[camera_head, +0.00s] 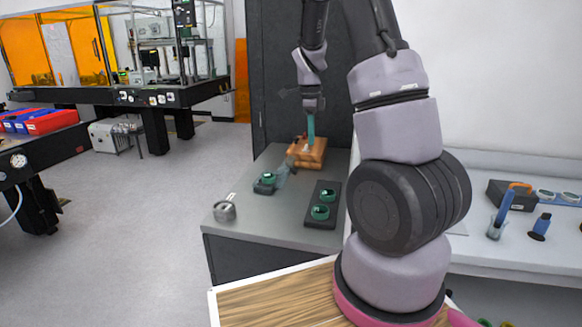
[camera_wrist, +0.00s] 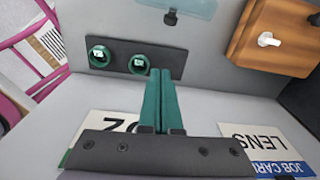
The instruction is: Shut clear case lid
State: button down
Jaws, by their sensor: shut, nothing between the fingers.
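A small dark case (camera_head: 263,188) with a green-ringed part in it sits on the grey bench top in the head view. A clear, bluish panel, which looks like its lid (camera_head: 283,173), stands tilted up at its right side. In the wrist view a clear bluish panel (camera_wrist: 192,8) shows at the top edge, cut off by the frame; the case base is out of that view. My gripper (camera_head: 310,146) points down in front of the wooden block, apart from the lid. Its green fingers (camera_wrist: 165,73) are together and empty in the wrist view.
A black holder (camera_head: 322,220) with two green rings lies to the right of the case; it also shows in the wrist view (camera_wrist: 172,47). The wooden block (camera_head: 317,154) stands behind. A metal pot (camera_head: 225,210) sits at front left. Printed cards (camera_wrist: 265,148) lie below my fingers.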

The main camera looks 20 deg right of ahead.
aim_at(289, 173)
jog(key=shift+m+g, duration=0.3)
jog(key=shift+m, duration=0.3)
jog(key=f, duration=0.8)
jog(key=d+f, duration=0.1)
jog(key=f, duration=0.3)
jog(key=shift+w, duration=0.25)
jog(key=shift+w+a+r, duration=0.15)
jog(key=shift+w+a, duration=0.75)
jog(key=shift+a, duration=0.3)
jog(key=shift+w+a+r, duration=0.1)
jog(key=shift+w+a, duration=0.2)
jog(key=shift+a, duration=0.05)
